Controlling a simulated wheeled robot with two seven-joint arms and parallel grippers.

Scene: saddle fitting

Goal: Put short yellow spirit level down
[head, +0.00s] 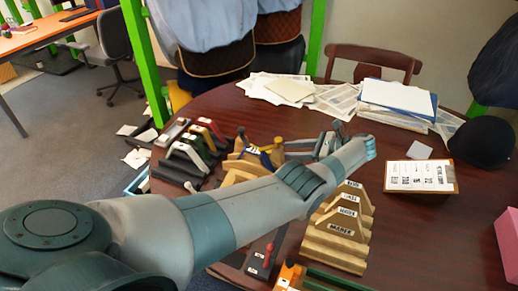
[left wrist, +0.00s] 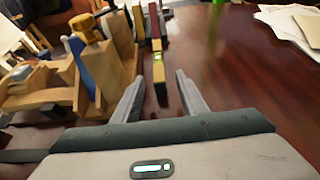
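The short yellow spirit level (head: 278,142) is small and partly hidden by my gripper in the head view. In the left wrist view the level (left wrist: 158,72), yellow with a green vial and a dark near end, lies in the gap between my left gripper's fingers (left wrist: 160,78). The fingers are apart, with visible space on both sides of the level. My left arm crosses the head view from lower left and hides part of the table. Whether the level rests fully on the table is hard to tell. My right gripper is not in view.
Wooden saddle pieces (left wrist: 105,65) with blue and yellow parts stand close left of the gripper. Labelled wooden templates (head: 338,240) stand in front of the arm. A clipboard (head: 420,178), papers (head: 400,95) and black cap (head: 485,140) lie right. Bare table (left wrist: 235,75) is right of the fingers.

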